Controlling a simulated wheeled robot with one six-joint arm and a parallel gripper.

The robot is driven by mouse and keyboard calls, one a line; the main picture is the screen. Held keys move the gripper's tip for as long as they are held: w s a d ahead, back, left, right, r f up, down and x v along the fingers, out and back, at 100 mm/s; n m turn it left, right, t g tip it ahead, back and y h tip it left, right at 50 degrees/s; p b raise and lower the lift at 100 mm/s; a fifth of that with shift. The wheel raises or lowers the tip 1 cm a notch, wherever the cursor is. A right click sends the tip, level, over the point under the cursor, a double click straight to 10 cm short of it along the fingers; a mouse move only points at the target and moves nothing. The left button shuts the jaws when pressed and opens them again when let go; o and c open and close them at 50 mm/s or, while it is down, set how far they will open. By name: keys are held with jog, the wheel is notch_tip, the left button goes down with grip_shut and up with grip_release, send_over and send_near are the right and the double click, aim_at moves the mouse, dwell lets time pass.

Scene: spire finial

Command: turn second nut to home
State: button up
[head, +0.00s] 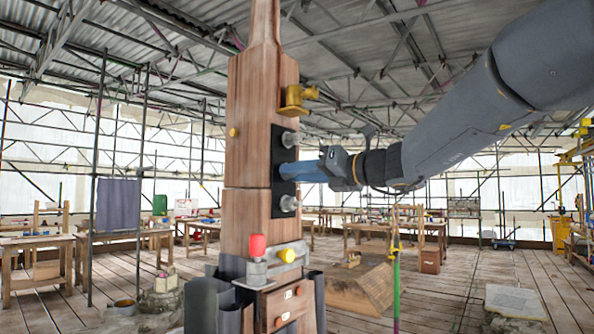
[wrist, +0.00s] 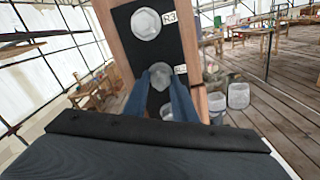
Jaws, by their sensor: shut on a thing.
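The wooden spire post (head: 248,200) stands upright, with a black plate (head: 278,215) on its right-hand face. A grey upper nut (head: 289,139) and a lower nut (head: 288,203) show on the plate. My gripper (head: 284,171) reaches in from the right with its blue fingers at the plate's middle, hiding the middle nut in the head view. In the wrist view, the blue fingers (wrist: 161,74) are shut on the second nut (wrist: 160,70), beside a label reading R2. The nut labelled R3 (wrist: 146,23) sits above it. The lower nut (wrist: 166,112) shows partly between the fingers.
A yellow bracket (head: 295,99) juts out above the plate. A red knob (head: 257,245) and a yellow knob (head: 288,256) sit below it. Dark holders (head: 210,300) surround the post's foot. Workbenches (head: 30,262) stand far behind. The air right of the plate is open around my arm.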

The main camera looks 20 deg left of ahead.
jog(key=shift+f, duration=0.1)
jog(key=o, duration=1)
jog(key=shift+o, duration=0.2)
jog(key=b+v, duration=0.2)
jog(key=v, duration=0.5)
jog(key=shift+s+d+b, duration=0.15)
jog(key=shift+d+b, duration=0.2)
